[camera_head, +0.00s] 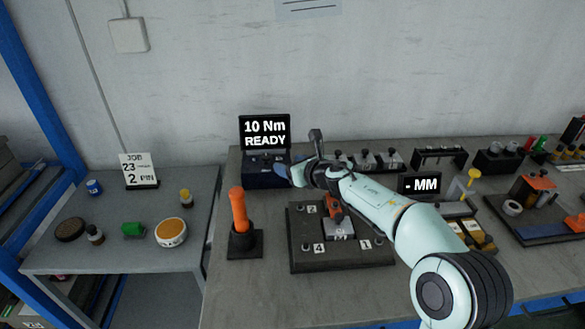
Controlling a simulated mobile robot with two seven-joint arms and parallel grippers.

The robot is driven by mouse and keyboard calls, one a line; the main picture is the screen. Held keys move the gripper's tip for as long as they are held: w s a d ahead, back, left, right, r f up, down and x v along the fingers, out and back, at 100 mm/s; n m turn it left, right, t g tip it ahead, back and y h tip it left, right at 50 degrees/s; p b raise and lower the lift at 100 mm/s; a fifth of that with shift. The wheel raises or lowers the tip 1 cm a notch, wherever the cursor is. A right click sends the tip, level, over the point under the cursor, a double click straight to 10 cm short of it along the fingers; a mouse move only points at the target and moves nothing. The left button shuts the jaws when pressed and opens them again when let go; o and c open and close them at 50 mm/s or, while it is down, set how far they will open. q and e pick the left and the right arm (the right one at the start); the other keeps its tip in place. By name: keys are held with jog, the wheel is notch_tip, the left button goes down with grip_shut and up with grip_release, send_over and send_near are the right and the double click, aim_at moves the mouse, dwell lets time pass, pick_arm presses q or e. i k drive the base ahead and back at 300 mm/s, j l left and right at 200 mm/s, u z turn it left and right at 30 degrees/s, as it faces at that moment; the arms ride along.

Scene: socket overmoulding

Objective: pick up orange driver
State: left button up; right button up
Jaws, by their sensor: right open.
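The orange driver (239,209) stands upright in a black holder (244,244) at the left front of the main bench. My right arm reaches in from the lower right across the bench. My right gripper (298,155) is open and empty, above the bench behind and to the right of the driver, apart from it. It is in front of the right part of the black display unit's base. My left gripper is not in view.
A display unit (265,133) reading "10 Nm READY" stands behind the driver. A dark fixture plate (305,258) with numbered tags lies to its right, partly under my arm. A lower side table (120,253) with small containers is at left.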

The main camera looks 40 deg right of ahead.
aim_at(236, 195)
jog(key=k, duration=1.5)
